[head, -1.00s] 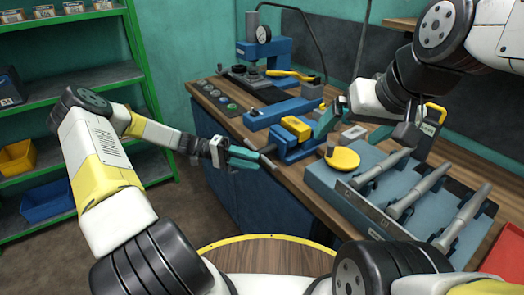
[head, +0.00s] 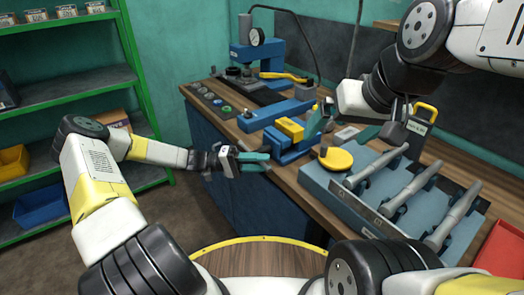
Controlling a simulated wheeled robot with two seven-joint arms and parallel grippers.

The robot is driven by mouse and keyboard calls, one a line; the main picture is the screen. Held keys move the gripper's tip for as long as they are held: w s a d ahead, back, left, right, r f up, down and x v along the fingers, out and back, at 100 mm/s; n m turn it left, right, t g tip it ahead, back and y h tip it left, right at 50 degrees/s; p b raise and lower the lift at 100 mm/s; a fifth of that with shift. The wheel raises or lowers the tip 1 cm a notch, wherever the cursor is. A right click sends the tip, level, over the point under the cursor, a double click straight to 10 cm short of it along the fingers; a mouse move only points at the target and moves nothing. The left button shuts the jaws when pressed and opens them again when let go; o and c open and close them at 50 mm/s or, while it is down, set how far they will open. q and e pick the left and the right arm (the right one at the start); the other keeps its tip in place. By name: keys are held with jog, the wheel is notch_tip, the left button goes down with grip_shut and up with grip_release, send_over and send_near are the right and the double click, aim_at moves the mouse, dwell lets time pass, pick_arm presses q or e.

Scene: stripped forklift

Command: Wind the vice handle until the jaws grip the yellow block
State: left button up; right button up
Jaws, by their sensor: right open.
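The blue vice (head: 291,153) stands at the bench's front edge. The yellow block (head: 290,129) sits in it, between the jaws; I cannot tell whether they touch it. My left gripper (head: 264,163), with teal fingers, is at the vice's front end, where the handle is. The fingers cover the handle, so I cannot tell whether they are around it or beside it. My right gripper (head: 316,122) is open just right of the yellow block, pointing down-left; its far finger is partly hidden and I cannot tell whether it touches the block.
A round yellow knob (head: 336,159) and a blue rack (head: 337,205) with several grey bars are right of the vice. A blue press (head: 262,55) stands behind. A red tray (head: 503,248) is at right. Green shelves (head: 135,75) stand left; floor between is free.

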pick_arm(q)
grip_shut()
dwell(0.4)
